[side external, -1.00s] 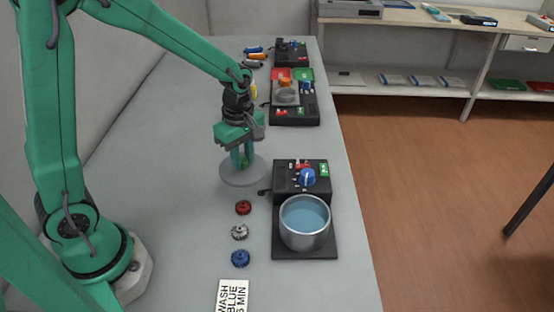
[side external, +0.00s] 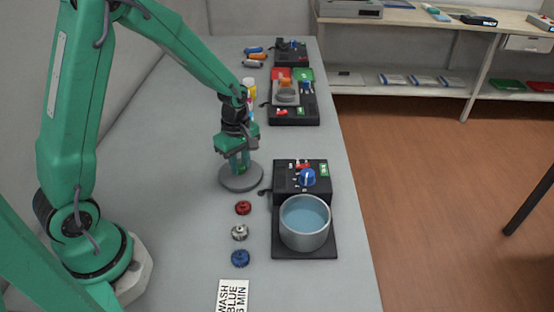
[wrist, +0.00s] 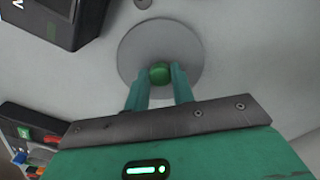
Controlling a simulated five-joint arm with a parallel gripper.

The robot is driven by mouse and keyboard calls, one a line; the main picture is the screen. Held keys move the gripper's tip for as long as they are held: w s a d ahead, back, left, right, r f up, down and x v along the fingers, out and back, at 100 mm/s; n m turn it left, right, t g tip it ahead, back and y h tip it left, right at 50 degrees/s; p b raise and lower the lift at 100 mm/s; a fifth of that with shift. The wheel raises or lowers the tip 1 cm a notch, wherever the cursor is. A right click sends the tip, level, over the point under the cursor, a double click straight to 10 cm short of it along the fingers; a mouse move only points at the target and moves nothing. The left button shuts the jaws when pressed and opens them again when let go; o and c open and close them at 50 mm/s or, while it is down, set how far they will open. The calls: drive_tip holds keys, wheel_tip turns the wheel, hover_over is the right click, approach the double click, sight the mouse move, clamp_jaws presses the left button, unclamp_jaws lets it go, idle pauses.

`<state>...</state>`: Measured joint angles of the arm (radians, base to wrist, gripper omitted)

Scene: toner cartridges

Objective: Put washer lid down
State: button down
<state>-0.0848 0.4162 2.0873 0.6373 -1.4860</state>
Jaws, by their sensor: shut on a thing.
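The washer lid (side external: 241,183) is a flat grey disc with a green knob. My gripper (side external: 241,165) is shut on the knob, with the fingers pointing down. The lid is at or very near the table, left of the washer's black control box; I cannot tell if it touches. In the wrist view the lid (wrist: 158,38) shows beyond my gripper (wrist: 159,73), whose two fingers stand on either side of the green knob (wrist: 160,72). The washer pot (side external: 305,222) is open at the top and holds blue water.
The black control box (side external: 300,178) with a blue dial is close to the right of the lid. Red, silver and blue caps (side external: 240,232) stand in a row in front. Another black station (side external: 294,108) is farther back. Table left of the lid is clear.

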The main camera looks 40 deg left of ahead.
sight(240, 166)
drive_tip(key=shift+f, duration=0.3)
drive_tip(key=shift+f, duration=0.15)
drive_tip(key=c, duration=1.2)
unclamp_jaws()
wheel_tip(240, 166, up, 12)
drive_tip(key=shift+r, duration=0.15)
